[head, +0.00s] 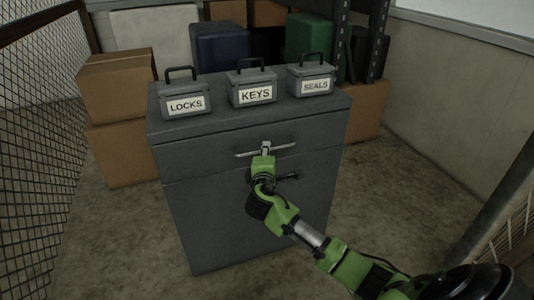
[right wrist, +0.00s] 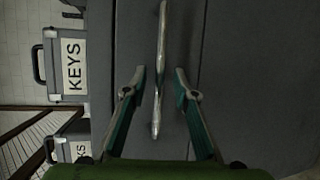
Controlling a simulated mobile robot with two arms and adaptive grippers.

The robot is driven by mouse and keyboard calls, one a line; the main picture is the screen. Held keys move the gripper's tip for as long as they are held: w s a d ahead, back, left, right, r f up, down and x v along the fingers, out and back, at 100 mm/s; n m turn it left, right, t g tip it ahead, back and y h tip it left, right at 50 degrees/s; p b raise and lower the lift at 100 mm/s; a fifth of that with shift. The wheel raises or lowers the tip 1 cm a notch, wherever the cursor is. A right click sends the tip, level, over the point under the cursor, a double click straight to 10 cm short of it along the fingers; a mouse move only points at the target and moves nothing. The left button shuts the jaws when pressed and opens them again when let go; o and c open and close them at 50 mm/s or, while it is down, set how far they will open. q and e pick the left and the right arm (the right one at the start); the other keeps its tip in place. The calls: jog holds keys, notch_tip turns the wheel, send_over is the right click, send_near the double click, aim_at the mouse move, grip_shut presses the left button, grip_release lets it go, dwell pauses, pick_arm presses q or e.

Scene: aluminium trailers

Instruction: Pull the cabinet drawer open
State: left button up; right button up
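The dark grey cabinet (head: 250,225) stands in the middle of the head view. Its top drawer (head: 200,160) sits flush with the body and looks closed. A silver bar handle (head: 246,155) crosses the drawer front; it also shows in the right wrist view (right wrist: 161,40), running upright there. My right gripper (head: 266,148) is at the middle of the handle, partly hiding it. In the right wrist view my right gripper (right wrist: 161,72) has its two fingers apart, one on each side of the bar, with gaps visible. My left gripper is not in view.
Three grey boxes stand on the cabinet top, labelled LOCKS (head: 186,102), KEYS (head: 254,94) and SEALS (head: 314,84). Cardboard boxes (head: 118,85) stand at the left, behind the cabinet. A mesh panel (head: 35,130) is at far left. The concrete floor (head: 120,245) around the cabinet's front is clear.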

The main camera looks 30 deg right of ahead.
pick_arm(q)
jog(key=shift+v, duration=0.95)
pick_arm(e)
jog(key=shift+x, duration=1.4)
jog(key=shift+c, duration=0.2)
grip_shut()
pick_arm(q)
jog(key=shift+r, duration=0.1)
pick_arm(e)
jog(key=shift+s, duration=0.1)
